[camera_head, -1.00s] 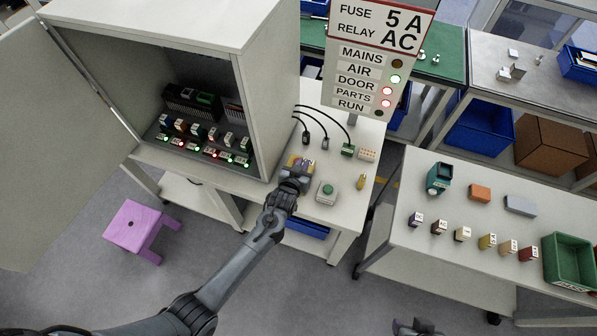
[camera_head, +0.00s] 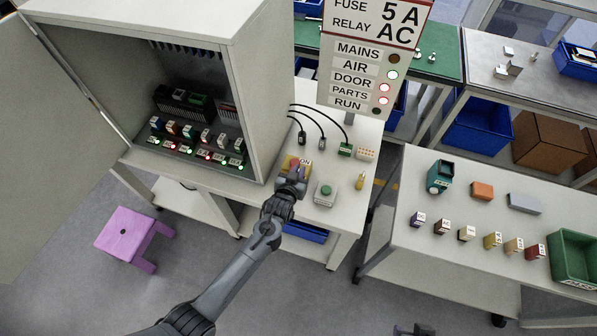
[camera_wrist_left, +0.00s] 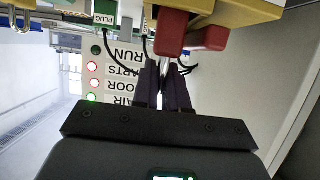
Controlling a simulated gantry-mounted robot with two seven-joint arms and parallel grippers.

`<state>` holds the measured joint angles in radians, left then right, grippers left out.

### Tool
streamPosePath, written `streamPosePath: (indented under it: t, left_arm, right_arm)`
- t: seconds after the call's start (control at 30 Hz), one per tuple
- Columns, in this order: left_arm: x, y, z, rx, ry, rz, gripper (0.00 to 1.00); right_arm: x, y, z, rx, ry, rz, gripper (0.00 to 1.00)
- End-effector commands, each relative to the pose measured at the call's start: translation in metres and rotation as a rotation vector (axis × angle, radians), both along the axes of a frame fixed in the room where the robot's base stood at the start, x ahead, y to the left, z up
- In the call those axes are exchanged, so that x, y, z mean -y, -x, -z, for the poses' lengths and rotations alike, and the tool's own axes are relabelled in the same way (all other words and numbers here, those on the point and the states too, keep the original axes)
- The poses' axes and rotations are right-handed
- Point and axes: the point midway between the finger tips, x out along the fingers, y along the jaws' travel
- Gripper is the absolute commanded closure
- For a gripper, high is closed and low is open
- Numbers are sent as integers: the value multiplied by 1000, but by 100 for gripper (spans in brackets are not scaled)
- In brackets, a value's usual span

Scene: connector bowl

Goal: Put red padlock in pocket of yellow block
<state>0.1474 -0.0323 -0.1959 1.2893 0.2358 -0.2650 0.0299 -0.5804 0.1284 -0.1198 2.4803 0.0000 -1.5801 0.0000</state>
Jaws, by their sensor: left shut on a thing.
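The yellow block (camera_head: 287,160) stands on the bench right of the open cabinet, marked ON in the head view. The wrist view shows its yellow side (camera_wrist_left: 245,12) at the top. The red padlock (camera_wrist_left: 174,30) is close up against the block in the wrist view; whether it sits inside the pocket cannot be told. My left gripper (camera_wrist_left: 165,85) is shut on the padlock, its dark fingers just below the red body. In the head view the left gripper (camera_head: 293,178) covers the block's near side. A dark piece at the bottom edge, likely my right gripper (camera_head: 415,330), is mostly cut off.
A green push-button box (camera_head: 325,193) and a small yellow item (camera_head: 360,181) stand right of the block. Cables lie behind it. The open cabinet (camera_head: 180,110) rises close on the left. A sign panel (camera_head: 370,60) stands behind. The right table holds small coloured blocks and a green bin (camera_head: 575,260).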

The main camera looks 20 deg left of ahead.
Motion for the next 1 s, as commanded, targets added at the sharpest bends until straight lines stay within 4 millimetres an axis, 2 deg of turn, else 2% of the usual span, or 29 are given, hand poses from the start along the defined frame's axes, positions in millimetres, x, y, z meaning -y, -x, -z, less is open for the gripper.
streamPosePath:
  t: [0.03,0.2,0.63,0.77,1.0]
  left_arm:
    - [0,0,2,0,0,0,86]
    - [0,0,1,0,0,0,62]
    - [0,5,-4,0,0,0,62]
    - [1,19,-10,-1,0,1,62]
    - [3,59,-27,0,1,0,62]
  right_arm:
    - [0,0,1,0,-1,1,57]
    - [-1,0,0,0,-4,3,57]
    - [-3,0,-3,0,-12,8,57]
    - [-3,0,-6,0,-12,8,57]
    - [-2,0,-11,1,-9,5,57]
